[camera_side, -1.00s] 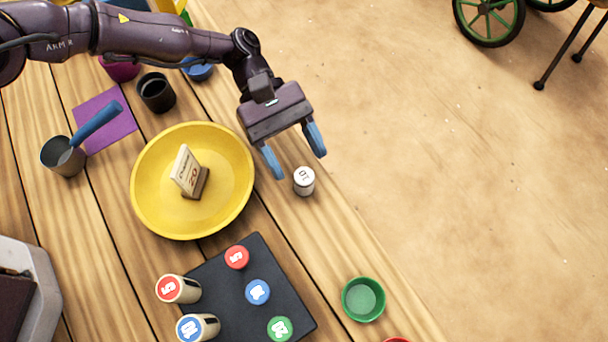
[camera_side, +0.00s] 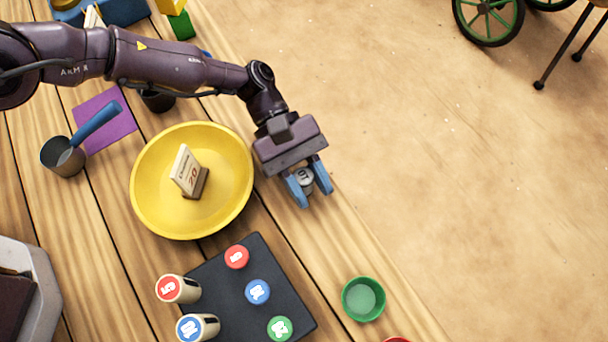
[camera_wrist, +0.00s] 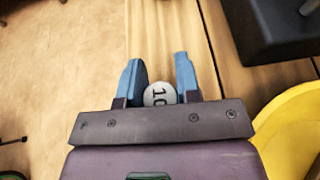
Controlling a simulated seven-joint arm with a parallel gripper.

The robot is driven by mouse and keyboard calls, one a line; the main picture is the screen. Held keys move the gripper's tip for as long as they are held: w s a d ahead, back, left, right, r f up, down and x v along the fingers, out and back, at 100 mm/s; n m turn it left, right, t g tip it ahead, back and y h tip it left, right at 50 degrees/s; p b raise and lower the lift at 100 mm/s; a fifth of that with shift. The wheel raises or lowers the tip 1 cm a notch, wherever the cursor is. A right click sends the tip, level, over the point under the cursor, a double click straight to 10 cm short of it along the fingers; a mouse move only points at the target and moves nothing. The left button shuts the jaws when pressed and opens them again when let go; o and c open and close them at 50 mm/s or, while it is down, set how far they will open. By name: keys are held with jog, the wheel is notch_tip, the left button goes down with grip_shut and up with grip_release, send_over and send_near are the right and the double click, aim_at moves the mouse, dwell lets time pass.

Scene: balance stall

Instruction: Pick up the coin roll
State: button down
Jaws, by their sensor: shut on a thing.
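The coin roll (camera_side: 304,177) is a small white cylinder with a dark 10 on its top. It stands at the table's right edge, right of the yellow bowl. My gripper (camera_side: 309,190) has its two blue fingers on either side of it and is shut on it. In the wrist view the roll's white top (camera_wrist: 158,94) shows between the fingers of my gripper (camera_wrist: 160,75). Its lower part is hidden, and I cannot tell whether it still touches the table.
The yellow bowl (camera_side: 150,205) with a small 20 sign in it is close left of my gripper.

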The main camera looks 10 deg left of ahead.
jog(key=shift+r, duration=0.4)
notch_tip(320, 180, up, 2)
jog(key=shift+w+r, duration=0.1)
jog(key=shift+r, duration=0.15)
jog(key=s+a+r, duration=0.7)
jog(key=a+r, duration=0.2)
jog(key=a, duration=0.2)
jog(key=shift+s+a+r, duration=0.35)
jog(key=shift+s+a, duration=0.05)
